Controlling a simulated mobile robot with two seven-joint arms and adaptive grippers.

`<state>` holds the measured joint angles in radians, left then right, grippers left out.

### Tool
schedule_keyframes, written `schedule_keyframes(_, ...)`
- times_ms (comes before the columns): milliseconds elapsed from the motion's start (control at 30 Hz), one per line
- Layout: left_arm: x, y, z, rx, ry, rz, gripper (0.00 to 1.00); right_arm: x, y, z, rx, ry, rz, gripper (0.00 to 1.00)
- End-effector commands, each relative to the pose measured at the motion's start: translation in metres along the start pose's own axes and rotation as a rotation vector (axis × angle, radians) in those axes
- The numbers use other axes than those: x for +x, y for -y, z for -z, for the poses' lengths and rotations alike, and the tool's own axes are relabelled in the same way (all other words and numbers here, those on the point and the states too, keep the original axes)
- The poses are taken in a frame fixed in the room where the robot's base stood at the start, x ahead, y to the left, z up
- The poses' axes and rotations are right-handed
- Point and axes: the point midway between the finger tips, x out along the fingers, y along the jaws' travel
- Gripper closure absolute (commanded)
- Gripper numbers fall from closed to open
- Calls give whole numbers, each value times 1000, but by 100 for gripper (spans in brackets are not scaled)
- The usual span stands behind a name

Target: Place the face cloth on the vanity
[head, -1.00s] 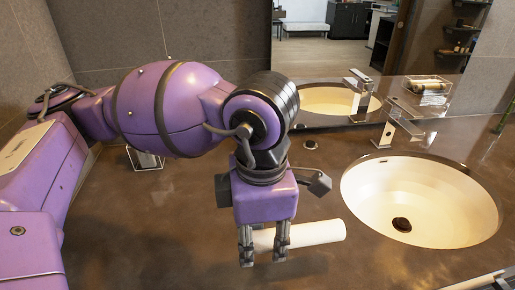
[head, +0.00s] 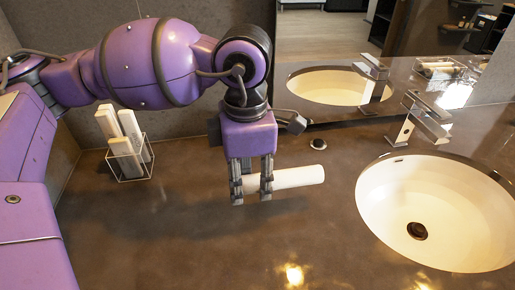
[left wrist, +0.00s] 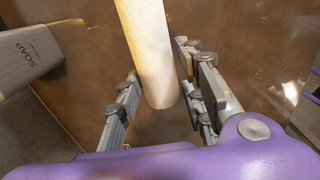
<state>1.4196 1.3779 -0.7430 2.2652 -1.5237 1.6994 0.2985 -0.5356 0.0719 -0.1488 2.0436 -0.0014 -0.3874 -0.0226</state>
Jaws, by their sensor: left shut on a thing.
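The face cloth (head: 300,177) is a white rolled cylinder, lying sideways over the brown vanity top (head: 190,235) left of the sink. My left gripper (head: 251,192) points down and is shut on the cloth near its left end. In the left wrist view the cloth (left wrist: 150,45) runs between the two fingers (left wrist: 158,102). I cannot tell whether the cloth touches the vanity top. My right gripper is not in view.
A white oval sink (head: 385,215) with a faucet (head: 412,120) is at right. A clear holder (head: 131,174) with several white packets stands at left near the wall. A "SOAP" pack (left wrist: 28,55) shows in the wrist view. The front middle counter is clear.

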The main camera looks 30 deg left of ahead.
Motion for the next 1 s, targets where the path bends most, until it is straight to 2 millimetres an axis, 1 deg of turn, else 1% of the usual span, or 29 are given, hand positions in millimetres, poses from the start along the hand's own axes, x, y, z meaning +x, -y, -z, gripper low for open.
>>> schedule_keyframes(33,-1,-16,1,-9,-1,-1,90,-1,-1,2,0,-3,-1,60)
schedule_keyframes(300,-2,-87,0,-6,0,0,90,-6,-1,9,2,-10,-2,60)
schedule_keyframes(400,-1,-111,0,-6,1,0,90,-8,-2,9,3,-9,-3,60)
schedule_keyframes(533,-1,-135,0,-3,1,0,90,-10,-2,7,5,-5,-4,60)
schedule_keyframes(600,12,-131,1,1,-3,3,90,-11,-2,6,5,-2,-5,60)
schedule_keyframes(767,24,-131,0,1,-1,1,90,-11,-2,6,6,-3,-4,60)
schedule_keyframes(1000,61,-130,1,0,-2,3,90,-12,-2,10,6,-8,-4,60)
